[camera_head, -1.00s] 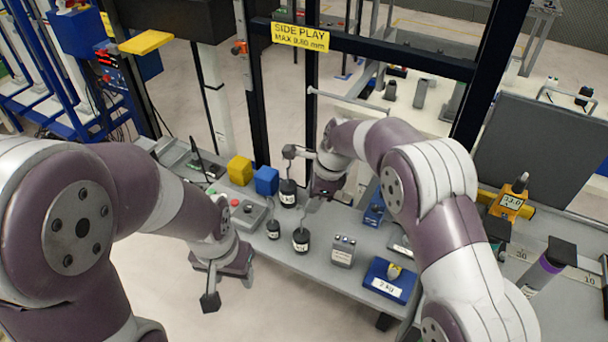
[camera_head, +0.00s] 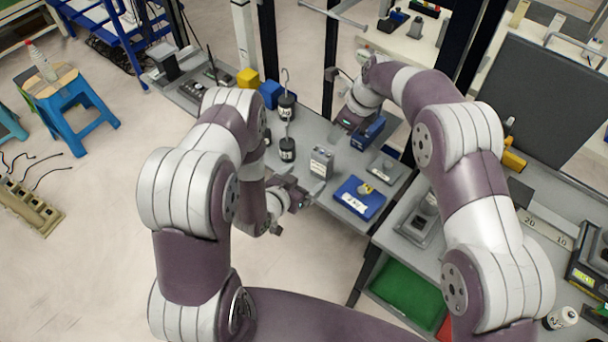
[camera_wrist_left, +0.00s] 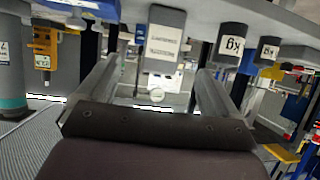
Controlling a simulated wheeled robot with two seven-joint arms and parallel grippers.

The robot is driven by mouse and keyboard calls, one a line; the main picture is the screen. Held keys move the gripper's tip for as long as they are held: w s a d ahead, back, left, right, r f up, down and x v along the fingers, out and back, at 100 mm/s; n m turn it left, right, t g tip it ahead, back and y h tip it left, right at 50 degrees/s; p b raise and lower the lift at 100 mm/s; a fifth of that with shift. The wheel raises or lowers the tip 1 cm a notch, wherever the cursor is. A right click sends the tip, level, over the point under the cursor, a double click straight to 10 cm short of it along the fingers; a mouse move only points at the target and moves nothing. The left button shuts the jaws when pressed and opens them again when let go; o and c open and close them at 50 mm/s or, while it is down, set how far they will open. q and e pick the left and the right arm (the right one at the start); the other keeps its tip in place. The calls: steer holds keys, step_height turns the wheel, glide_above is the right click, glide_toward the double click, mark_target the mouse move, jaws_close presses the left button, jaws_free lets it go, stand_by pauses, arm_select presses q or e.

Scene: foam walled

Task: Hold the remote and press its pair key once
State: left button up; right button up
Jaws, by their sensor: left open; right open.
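A small grey box (camera_head: 321,161) with a white label stands upright near the table's front edge. It may be the remote, but I cannot read its label or make out a pair key. It also shows in the left wrist view, where the labelled box (camera_wrist_left: 164,44) lies between my finger lines. My left gripper (camera_head: 303,192) is open and empty, just in front of and below the box, apart from it. My right gripper (camera_head: 342,127) is open behind the box, near a blue device (camera_head: 368,131); its fingertips are partly hidden.
A flat grey device (camera_head: 385,170) lies to the right. A dark upright panel (camera_head: 535,105) bounds the right. Floor in front is clear.

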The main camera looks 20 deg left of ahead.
mark_target(325, 158)
arm_select(q)
steer(key=x, duration=0.8)
steer(key=r+x, duration=0.1)
steer(key=x, duration=0.3)
steer(key=shift+w+a+f, duration=0.1)
steer(key=shift+w, duration=0.6)
arm_select(e)
steer(key=shift+a, duration=0.2)
arm_select(q)
steer(key=c, duration=1.1)
arm_select(e)
steer(key=shift+c, duration=0.3)
arm_select(q)
steer(key=shift+c, duration=0.2)
arm_select(e)
jaws_close()
arm_select(q)
steer(key=shift+t, duration=0.3)
